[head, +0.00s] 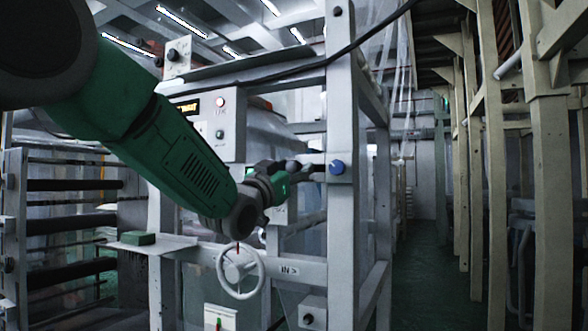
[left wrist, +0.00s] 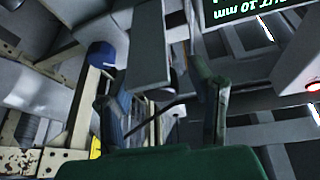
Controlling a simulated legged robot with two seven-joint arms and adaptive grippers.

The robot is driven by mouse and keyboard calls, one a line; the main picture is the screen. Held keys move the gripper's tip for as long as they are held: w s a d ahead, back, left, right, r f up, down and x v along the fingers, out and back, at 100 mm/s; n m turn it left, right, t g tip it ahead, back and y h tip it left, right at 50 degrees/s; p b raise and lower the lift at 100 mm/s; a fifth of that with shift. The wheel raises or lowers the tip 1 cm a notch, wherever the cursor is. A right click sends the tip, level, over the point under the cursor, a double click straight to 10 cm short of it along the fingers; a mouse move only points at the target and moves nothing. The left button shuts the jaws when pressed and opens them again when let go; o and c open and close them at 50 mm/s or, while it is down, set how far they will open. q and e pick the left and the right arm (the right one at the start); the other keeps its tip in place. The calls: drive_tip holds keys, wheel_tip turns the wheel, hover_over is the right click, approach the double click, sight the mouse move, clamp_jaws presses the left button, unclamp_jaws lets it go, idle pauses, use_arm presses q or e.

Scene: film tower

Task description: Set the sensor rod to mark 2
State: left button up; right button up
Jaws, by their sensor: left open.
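My left arm comes in from the upper left in the head view. My left gripper (head: 305,168) is at its end, just left of a blue knob (head: 337,167) on a grey bracket at the upright post. In the left wrist view the two fingers of my left gripper (left wrist: 160,100) stand apart. A grey bar (left wrist: 148,55) shows beyond and between them; I cannot tell whether it is the sensor rod or whether a finger touches it. The blue knob (left wrist: 102,54) is beside the left finger there. No mark numbers are readable. My right gripper is out of view.
A control box (head: 213,125) with a lit display is behind the arm. A green block (head: 137,238) lies on a shelf at left. The aisle (head: 425,255) on the right is clear.

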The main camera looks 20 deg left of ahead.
use_arm(q)
clamp_jaws()
drive_tip(key=shift+f+b, duration=0.2)
drive_tip(key=shift+b, duration=0.15)
drive_tip(key=shift+s+r, duration=0.25)
drive_tip(key=shift+s, duration=0.15)
unclamp_jaws()
drive_tip(key=shift+w+f, duration=0.1)
drive_tip(key=shift+w, duration=0.1)
drive_tip(key=v, duration=1.2)
drive_tip(key=shift+a+f, duration=0.1)
